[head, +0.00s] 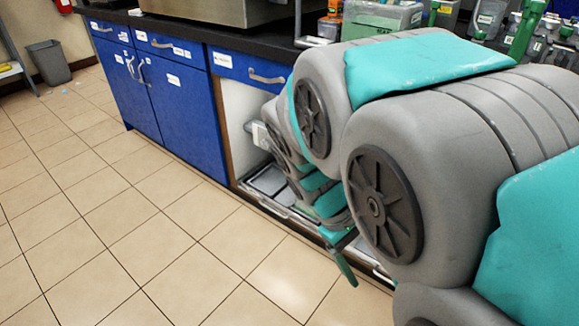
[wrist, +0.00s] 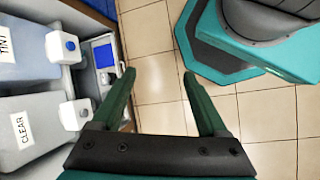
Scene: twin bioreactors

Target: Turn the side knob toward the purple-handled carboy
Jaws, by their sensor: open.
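In the wrist view, my gripper (wrist: 159,76) is open and empty, its two green fingers over the tiled floor. To its left stands a control unit (wrist: 103,54) with a blue screen. A small rounded knob (wrist: 121,68) is on the unit's right side, just left of the left fingertip and seemingly apart from it. I cannot make out a purple handle. In the head view my arm hides most of the carboys; a green finger (head: 345,268) shows low.
Blue cabinets (head: 165,95) run along the back under a dark worktop (head: 210,33) crowded with equipment. An open bay with trays (head: 268,180) is beside my arm. A grey bin (head: 48,62) stands far left.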

